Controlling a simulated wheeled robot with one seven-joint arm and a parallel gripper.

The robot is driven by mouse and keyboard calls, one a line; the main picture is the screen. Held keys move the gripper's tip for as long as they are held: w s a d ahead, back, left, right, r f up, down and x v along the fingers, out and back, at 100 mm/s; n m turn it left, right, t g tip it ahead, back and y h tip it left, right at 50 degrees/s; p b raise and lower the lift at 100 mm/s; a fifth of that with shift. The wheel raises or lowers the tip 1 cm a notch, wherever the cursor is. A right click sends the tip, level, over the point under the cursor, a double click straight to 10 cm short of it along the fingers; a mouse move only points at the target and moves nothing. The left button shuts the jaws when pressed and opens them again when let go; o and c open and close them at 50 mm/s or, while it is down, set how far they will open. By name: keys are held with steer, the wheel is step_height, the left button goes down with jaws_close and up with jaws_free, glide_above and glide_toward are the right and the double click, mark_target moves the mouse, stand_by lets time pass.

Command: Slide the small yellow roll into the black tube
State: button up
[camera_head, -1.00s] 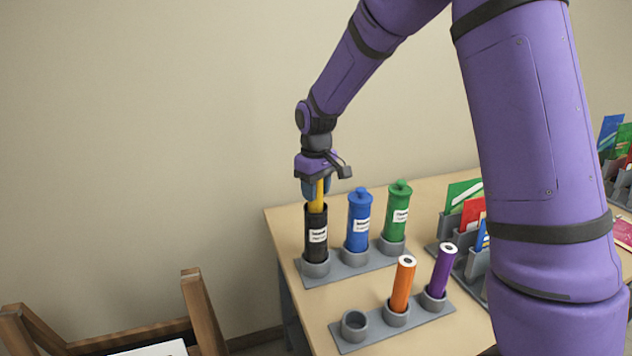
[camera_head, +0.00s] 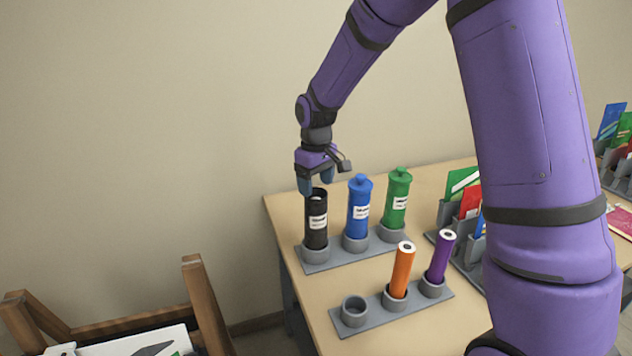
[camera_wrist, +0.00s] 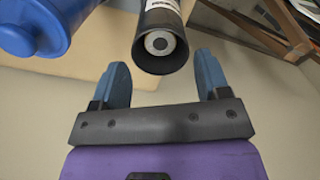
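The black tube (camera_head: 317,228) stands upright in the left socket of the back rack, its mouth open at the top. It also shows in the wrist view (camera_wrist: 161,60). Inside its mouth sits the pale round end of the small yellow roll (camera_wrist: 160,42), with a dark centre. The roll's yellow side is hidden by the tube wall. My gripper (camera_head: 315,184) is just above the tube's mouth. In the wrist view my gripper (camera_wrist: 163,72) is open, its blue fingers wide apart with nothing between them.
A blue capped tube (camera_head: 359,213) and a green capped tube (camera_head: 396,205) stand beside the black one. In front, a second rack holds an orange roll (camera_head: 402,270), a purple roll (camera_head: 440,257) and an empty socket (camera_head: 354,311). Card holders stand at right; a wooden chair (camera_head: 205,300) is at left.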

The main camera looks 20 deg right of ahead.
steer(key=shift+r, duration=0.1)
step_height(320, 180, up, 11)
steer(key=shift+f, duration=0.2)
stand_by(0.4)
stand_by(0.6)
steer(key=s+d+r+m+t, duration=0.1)
steer(key=s+d+r, duration=0.1)
steer(key=s+r, duration=0.45)
steer(key=s+d+r+m+t, duration=0.2)
steer(key=s+r, duration=0.2)
steer(key=s, duration=0.6)
steer(key=s+d+f+m+t, duration=0.1)
steer(key=s+d+m+t, duration=0.1)
steer(key=s, duration=1.4)
steer(key=shift+s+d, duration=0.2)
steer(key=shift+d, duration=0.2)
steer(key=shift+f, duration=0.1)
